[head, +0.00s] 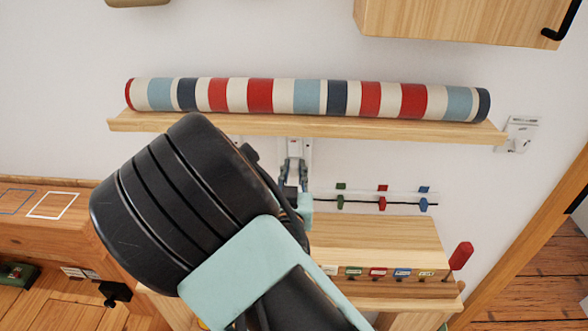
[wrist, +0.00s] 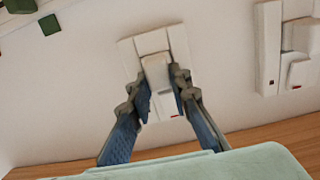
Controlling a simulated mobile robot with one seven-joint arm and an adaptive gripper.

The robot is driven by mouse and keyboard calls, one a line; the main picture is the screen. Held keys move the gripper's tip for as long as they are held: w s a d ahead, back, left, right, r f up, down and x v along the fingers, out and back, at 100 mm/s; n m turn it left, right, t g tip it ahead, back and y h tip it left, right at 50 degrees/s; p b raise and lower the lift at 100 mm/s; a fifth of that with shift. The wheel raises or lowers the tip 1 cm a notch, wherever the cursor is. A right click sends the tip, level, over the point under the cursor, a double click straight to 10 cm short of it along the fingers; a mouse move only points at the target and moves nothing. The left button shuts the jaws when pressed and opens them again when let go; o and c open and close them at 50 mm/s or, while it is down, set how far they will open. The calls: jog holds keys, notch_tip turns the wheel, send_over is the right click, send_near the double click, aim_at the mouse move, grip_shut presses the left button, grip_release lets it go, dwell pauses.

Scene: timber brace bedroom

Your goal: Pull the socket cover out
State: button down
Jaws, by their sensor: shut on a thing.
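A white socket plate (head: 306,150) is on the wall just below the striped roll's shelf, partly hidden by my arm in the head view. In the wrist view the plate (wrist: 178,42) shows tilted, with the white socket cover (wrist: 157,72) standing out from its middle. My gripper (wrist: 163,88) is shut on the cover, with one blue-padded finger on each side. In the head view my gripper (head: 294,182) reaches up to the socket below the shelf. The cover still appears to be at the plate; I cannot tell how deep it sits.
A wooden shelf (head: 340,127) with a striped roll (head: 308,97) is close above. A rail with coloured hooks (head: 382,198) is to the right, above a wooden unit (head: 375,240). Another white wall fitting (wrist: 268,50) is beside the socket in the wrist view.

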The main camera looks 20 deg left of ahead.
jog(key=v, duration=0.6)
jog(key=shift+s+b, duration=0.3)
dwell(1.3)
jog(key=shift+s+f, duration=0.15)
jog(key=shift+d, duration=0.1)
dwell(0.5)
